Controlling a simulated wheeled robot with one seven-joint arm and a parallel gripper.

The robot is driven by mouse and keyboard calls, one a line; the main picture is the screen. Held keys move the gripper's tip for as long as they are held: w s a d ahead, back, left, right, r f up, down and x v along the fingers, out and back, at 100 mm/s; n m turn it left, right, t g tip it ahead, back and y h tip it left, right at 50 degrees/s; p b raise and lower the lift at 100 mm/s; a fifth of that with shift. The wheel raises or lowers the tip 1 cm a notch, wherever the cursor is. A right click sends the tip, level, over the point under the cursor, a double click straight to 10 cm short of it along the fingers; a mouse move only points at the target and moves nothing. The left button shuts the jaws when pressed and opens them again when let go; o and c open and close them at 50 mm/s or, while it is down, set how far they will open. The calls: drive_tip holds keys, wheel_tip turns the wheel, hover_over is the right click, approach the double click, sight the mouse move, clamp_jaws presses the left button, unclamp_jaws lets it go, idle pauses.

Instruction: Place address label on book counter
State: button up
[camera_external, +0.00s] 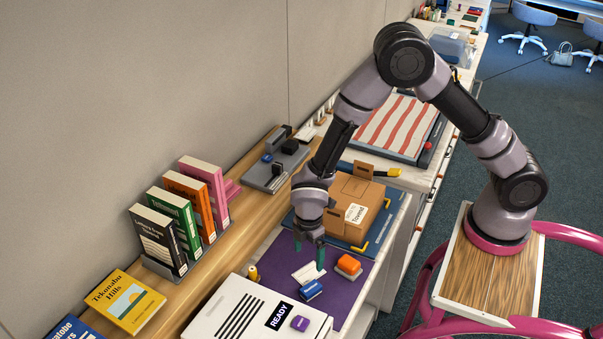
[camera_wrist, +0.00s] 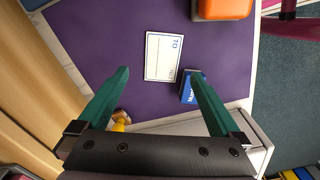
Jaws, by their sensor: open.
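The address label is a white card (camera_external: 308,273) lying flat on the purple mat (camera_external: 345,287). In the wrist view the card (camera_wrist: 163,56) shows a blue border and the word "TO". My gripper (camera_external: 309,257) points down over the mat near the card. In the wrist view its two green fingers (camera_wrist: 160,80) are wide apart with nothing between them, and the card lies ahead of and between the tips. Which surface is the book counter is not marked; a wooden counter (camera_external: 223,250) along the wall holds upright books (camera_external: 165,235).
An orange block (camera_external: 348,266), a yellow-topped bottle (camera_external: 252,272) and a white machine marked READY (camera_external: 230,312) stand nearby. A cardboard box (camera_external: 362,205) is behind. A yellow book (camera_external: 125,301) lies on the wooden counter.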

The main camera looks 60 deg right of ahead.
sight(309, 273)
drive_tip(key=f, duration=0.5)
drive_tip(key=shift+s+a+f, duration=0.1)
drive_tip(key=shift+s+f, duration=0.1)
drive_tip(key=shift+f, duration=0.2)
